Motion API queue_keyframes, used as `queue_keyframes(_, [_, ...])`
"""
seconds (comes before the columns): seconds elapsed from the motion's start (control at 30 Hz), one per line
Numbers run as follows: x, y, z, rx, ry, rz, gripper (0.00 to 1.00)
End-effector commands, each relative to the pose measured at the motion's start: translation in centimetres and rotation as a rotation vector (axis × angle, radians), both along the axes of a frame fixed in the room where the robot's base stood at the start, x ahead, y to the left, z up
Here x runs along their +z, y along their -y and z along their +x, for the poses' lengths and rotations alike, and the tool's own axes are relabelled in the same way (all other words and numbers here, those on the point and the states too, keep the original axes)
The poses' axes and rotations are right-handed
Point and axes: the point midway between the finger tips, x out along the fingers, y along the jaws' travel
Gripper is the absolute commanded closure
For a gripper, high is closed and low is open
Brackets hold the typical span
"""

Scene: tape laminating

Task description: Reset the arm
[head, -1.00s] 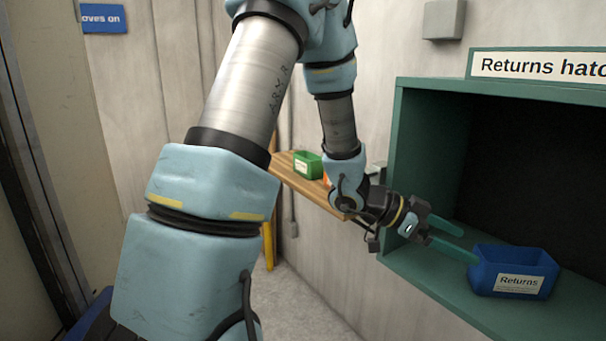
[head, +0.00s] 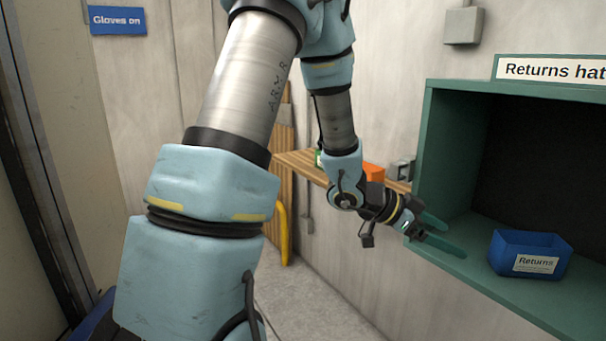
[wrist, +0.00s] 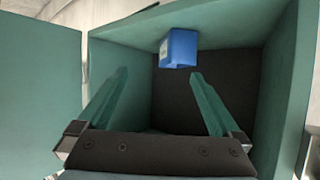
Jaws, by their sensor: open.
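My gripper (head: 440,234) is open and empty, its two green fingers apart at the left front edge of the green hatch. In the wrist view my gripper (wrist: 158,75) also shows its fingers spread with nothing between them. The blue bin labelled "Returns" (head: 507,262) stands upright on the hatch floor, to the right of the fingers and apart from them. It also shows in the wrist view (wrist: 180,46), beyond the fingertips.
The green returns hatch (head: 428,160) is set at the right wall. A wooden shelf (head: 300,166) behind my arm holds an orange item (head: 374,171) and a partly hidden green one. A yellow pipe (head: 283,235) stands below. Floor (head: 300,300) shows clear at the centre.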

Motion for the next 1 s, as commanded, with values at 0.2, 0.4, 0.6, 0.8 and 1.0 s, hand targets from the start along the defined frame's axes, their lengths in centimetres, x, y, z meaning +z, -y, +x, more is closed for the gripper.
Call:
queue_keyframes(0.2, [-0.4,-2.9,4.1,0.186,0.041,0.089,0.0])
queue_keyframes(0.4, [-0.8,-8.4,8.6,0.445,0.055,0.222,0.0])
queue_keyframes(0.6, [-1.4,-19.6,11.4,0.847,-0.028,0.446,0.0])
queue_keyframes(0.8, [-2.0,-31.5,6.3,1.252,-0.348,0.685,0.0])
queue_keyframes(1.0, [-2.0,-34.7,0.1,1.402,-0.647,0.77,0.0])
